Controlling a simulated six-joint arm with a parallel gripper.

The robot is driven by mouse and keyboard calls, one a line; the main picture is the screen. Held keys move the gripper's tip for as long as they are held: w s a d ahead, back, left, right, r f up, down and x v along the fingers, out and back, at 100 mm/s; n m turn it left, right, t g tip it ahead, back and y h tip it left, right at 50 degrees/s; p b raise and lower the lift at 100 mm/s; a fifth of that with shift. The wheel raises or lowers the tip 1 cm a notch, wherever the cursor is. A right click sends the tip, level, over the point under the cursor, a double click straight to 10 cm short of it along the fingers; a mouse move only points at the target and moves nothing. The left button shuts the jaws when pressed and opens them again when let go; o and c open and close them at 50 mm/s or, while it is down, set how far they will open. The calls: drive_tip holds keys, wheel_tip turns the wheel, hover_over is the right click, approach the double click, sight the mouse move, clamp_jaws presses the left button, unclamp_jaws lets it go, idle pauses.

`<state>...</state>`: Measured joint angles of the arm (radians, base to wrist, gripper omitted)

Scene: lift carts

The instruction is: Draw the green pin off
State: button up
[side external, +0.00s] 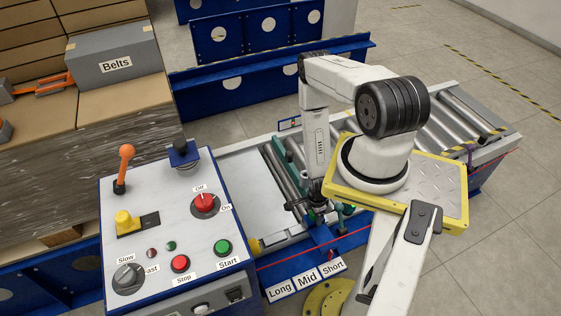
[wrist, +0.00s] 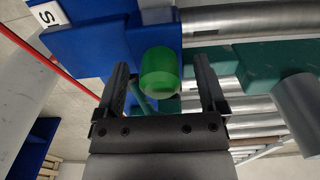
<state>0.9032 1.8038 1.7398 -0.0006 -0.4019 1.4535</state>
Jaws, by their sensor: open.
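The green pin (wrist: 160,72) shows its round, bright green end in the wrist view, against a blue block. My gripper (wrist: 160,68) is open, with one finger to the left of the pin's end and one to the right. Gaps show on both sides, and I see no contact. In the side view my gripper (side external: 312,203) points down at the near edge of the roller conveyor, above the Mid and Short labels. There I cannot clearly tell the pin from the other green parts.
Metal rollers (wrist: 235,22) and a dark green bar (wrist: 240,62) lie beside the pin. A blue block (wrist: 110,40) and a red cord (wrist: 55,62) are close by. The control panel (side external: 140,215) with lever and buttons stands left of the conveyor (side external: 225,160).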

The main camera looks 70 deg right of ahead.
clamp_jaws()
idle(0.3)
drive_tip(key=shift+r, duration=0.15)
drive_tip(key=shift+r, duration=4.85)
